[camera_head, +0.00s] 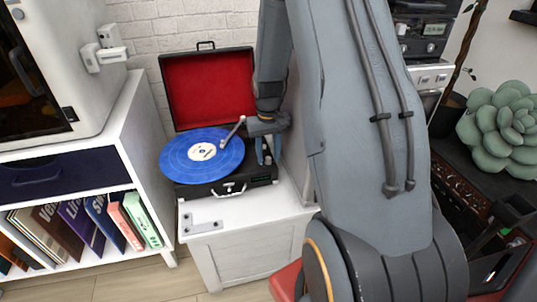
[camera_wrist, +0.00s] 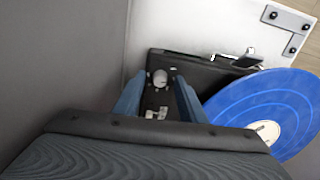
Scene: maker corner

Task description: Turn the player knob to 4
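The record player (camera_head: 250,178) is a black suitcase type with its red-lined lid (camera_head: 208,88) open, standing on a white chest. A blue record (camera_head: 200,155) lies on it. My gripper (camera_head: 265,158) points down over the player's right side. In the wrist view my gripper (camera_wrist: 158,92) has its two blue fingers apart. A round grey knob (camera_wrist: 159,77) shows between them near the tips, with a small pale part (camera_wrist: 156,114) beside it. I cannot tell whether the fingers touch the knob, and its setting is not readable. In the head view the knob is hidden.
The tonearm (camera_head: 233,131) stands over the record close to my gripper. The white chest (camera_head: 245,218) has bare top in front of the player. A shelf with books (camera_head: 88,220) is at left.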

